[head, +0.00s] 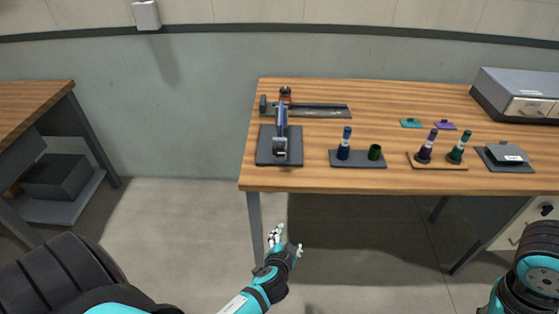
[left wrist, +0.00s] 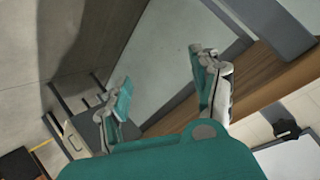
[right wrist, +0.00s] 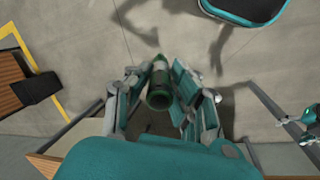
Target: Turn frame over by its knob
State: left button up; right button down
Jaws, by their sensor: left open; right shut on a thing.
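A dark stand (head: 264,158) sits at the left end of the table. An upright narrow blue-grey piece (head: 281,118), possibly the frame seen nearly edge-on, rises from it. A small dark and orange part (head: 286,92) shows behind its top; I cannot tell if it is the knob. My left gripper (head: 282,243) is open and empty, below and in front of the table's front edge, apart from the stand. Its spread fingers show in the left wrist view (left wrist: 163,92). My right gripper (right wrist: 158,98) is shut on a green cylinder (right wrist: 160,88); it is outside the head view.
A wooden tray (head: 438,167) with two bottles and a grey box (head: 520,92) stand to the right. Floor before the table is clear.

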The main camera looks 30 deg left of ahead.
pick_arm(q)
notch_tip(320, 180, up, 9)
jog(key=w+a+n+t+y+b, duration=0.1)
jog(key=w+a+t+y+b, duration=0.1)
jog(key=w, duration=0.1)
pick_arm(e)
notch_tip(320, 180, down, 3)
jog(key=shift+r, duration=0.1)
pick_arm(q)
jog(key=n+t+y+b, duration=0.2)
jog(key=n+y, duration=0.1)
send_near(279, 153)
jog(key=s, duration=0.1)
pick_arm(e)
notch_tip(279, 153, down, 2)
jog(key=shift+f, duration=0.1)
pick_arm(q)
jog(key=shift+y, duration=0.3)
jog(key=x, duration=0.3)
jog(key=p+x, duration=0.1)
jog(key=x, duration=0.3)
jog(key=p+x, duration=0.1)
jog(key=x, duration=0.3)
jog(key=shift+w+d, duration=0.3)
jog(key=shift+w, duration=0.05)
pick_arm(e)
notch_tip(279, 153, up, 2)
jog(key=shift+r, duration=0.1)
pick_arm(q)
jog(key=c, duration=1.2)
